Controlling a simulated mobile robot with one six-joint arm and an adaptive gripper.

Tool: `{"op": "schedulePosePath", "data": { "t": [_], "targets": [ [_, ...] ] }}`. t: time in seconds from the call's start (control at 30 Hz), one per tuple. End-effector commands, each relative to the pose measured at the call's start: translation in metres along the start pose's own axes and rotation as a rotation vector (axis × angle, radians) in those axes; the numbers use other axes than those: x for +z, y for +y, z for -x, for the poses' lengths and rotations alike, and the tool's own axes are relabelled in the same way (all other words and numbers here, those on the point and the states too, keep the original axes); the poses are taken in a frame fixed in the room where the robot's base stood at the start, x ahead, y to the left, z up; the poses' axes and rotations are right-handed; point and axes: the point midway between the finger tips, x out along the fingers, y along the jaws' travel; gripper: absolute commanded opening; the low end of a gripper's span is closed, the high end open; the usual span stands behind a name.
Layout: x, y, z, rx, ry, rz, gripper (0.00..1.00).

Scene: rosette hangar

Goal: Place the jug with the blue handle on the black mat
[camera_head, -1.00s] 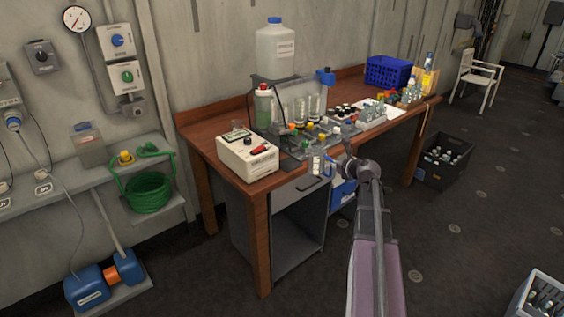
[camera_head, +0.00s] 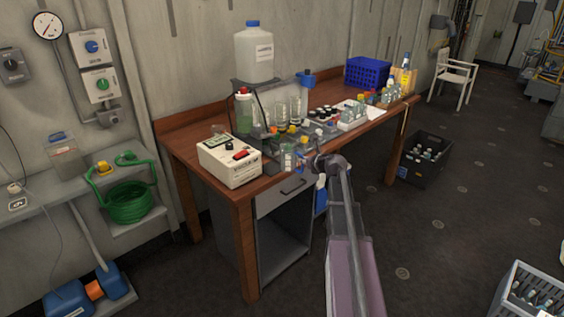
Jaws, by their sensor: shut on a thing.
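The jug with the blue handle (camera_head: 288,159) is small, clear and upright in the head view, at the front edge of the wooden bench. Its blue handle (camera_head: 300,158) faces my arm. My gripper (camera_head: 308,162) is shut on the jug at its handle side, though the fingers are small and partly hidden by my wrist. The jug overlaps crowded items behind it, so I cannot tell whether it touches the bench. I cannot make out the black mat clearly among the dark surfaces there.
A white instrument box (camera_head: 230,161) stands left of the jug. Bottles and glass cylinders (camera_head: 281,110) crowd behind it, below a large white container (camera_head: 254,52). A white rack (camera_head: 352,117) and blue basket (camera_head: 367,72) are farther right. A dark crate (camera_head: 425,158) stands on the floor.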

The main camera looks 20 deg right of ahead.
Motion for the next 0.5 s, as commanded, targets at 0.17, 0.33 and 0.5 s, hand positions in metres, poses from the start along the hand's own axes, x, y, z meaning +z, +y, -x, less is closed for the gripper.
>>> {"op": "schedulePosePath", "data": {
  "t": [0.17,0.33,0.5],
  "targets": [
    [0.01,0.006,-0.036,0.002,0.0,0.0,0.0],
    [0.019,0.012,-0.065,0.002,0.0,0.001,0.0],
    [0.025,0.017,-0.082,0.001,0.0,0.0,0.0]
  ]
}}
